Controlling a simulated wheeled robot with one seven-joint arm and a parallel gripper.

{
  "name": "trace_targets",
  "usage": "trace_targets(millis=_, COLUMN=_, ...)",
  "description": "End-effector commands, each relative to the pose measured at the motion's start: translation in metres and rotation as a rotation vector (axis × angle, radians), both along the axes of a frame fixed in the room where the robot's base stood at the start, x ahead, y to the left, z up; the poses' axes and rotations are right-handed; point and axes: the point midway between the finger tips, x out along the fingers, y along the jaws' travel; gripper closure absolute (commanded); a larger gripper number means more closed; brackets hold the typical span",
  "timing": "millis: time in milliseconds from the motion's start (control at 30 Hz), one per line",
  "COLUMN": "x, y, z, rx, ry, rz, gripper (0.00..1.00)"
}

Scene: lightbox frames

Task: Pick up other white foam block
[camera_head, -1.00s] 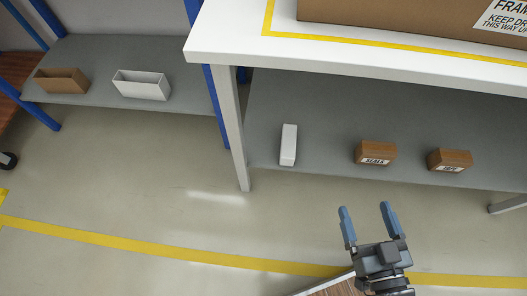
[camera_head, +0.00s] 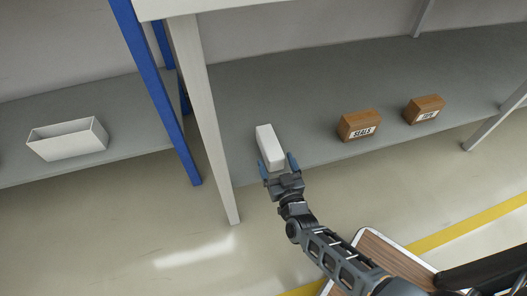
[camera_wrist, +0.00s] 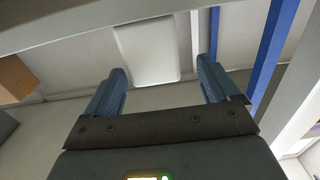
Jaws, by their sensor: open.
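A white foam block (camera_head: 270,147) lies on the grey lower shelf under the white table, close to its front edge. My gripper (camera_head: 278,164) is at the near end of the block, open, with a blue finger on each side of that end. In the wrist view the block (camera_wrist: 148,50) shows beyond and between the two open fingers (camera_wrist: 162,88). I cannot tell whether either finger touches it.
A brown box marked SEALS (camera_head: 359,124) and another small brown box (camera_head: 424,109) stand right of the block on the shelf (camera_head: 310,95). A pale table leg (camera_head: 207,120) is close on the left. A white open bin (camera_head: 68,139) sits on the left shelf.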

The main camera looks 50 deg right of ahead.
Motion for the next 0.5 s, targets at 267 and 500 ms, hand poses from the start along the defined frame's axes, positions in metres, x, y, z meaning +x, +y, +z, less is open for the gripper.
trace_targets(millis=267, x=0.025, y=-0.02, z=0.0, rx=-0.001, ry=-0.003, rz=0.0, gripper=0.12)
trace_targets(millis=500, x=0.047, y=-0.037, z=0.002, rx=0.001, ry=-0.001, rz=0.001, gripper=0.12)
